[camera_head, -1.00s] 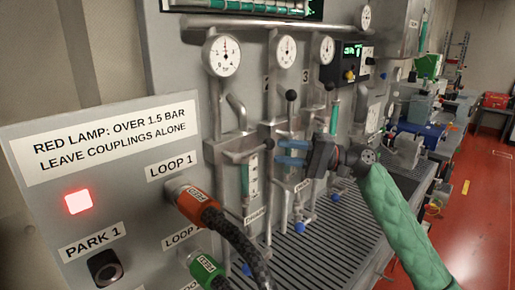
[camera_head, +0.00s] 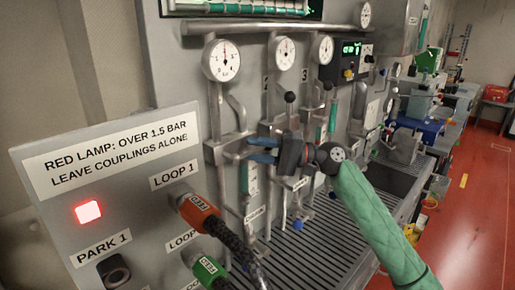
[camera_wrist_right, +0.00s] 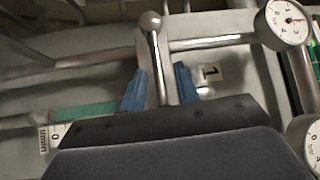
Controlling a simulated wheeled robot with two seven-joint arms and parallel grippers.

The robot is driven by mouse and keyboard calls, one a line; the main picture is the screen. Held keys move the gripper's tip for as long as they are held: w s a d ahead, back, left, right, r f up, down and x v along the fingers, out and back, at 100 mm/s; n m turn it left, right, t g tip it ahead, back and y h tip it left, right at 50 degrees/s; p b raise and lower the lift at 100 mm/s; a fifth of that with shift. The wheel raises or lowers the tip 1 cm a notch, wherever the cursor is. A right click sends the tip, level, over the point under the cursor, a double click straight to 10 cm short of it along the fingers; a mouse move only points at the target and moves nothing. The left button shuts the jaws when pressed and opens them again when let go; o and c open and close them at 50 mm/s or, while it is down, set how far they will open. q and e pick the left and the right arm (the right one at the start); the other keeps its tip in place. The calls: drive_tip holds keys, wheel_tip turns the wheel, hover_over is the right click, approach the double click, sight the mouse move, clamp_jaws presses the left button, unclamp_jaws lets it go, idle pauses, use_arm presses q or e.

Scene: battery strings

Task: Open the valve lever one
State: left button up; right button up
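Valve lever one is a metal rod with a round ball end (camera_wrist_right: 151,22); in the right wrist view it stands between my right gripper's blue fingers (camera_wrist_right: 160,88). A label reading 1 (camera_wrist_right: 208,72) is just right of it. The fingers are open, one on each side of the rod; the right finger is very close to it, and I cannot tell if it touches. In the head view, my right gripper (camera_head: 262,151) is at the first column of the panel, below the leftmost gauge (camera_head: 222,60), and hides most of the lever. My left gripper is not in view.
A second lever with a black ball (camera_head: 290,97) stands just beyond my right gripper. A grey sign panel (camera_head: 140,212) with a lit red lamp (camera_head: 88,211), an orange coupling (camera_head: 200,213) and a green coupling (camera_head: 207,268) is at the near left. A slatted tray (camera_head: 300,260) lies below.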

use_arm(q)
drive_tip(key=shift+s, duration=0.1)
use_arm(e)
clamp_jaws()
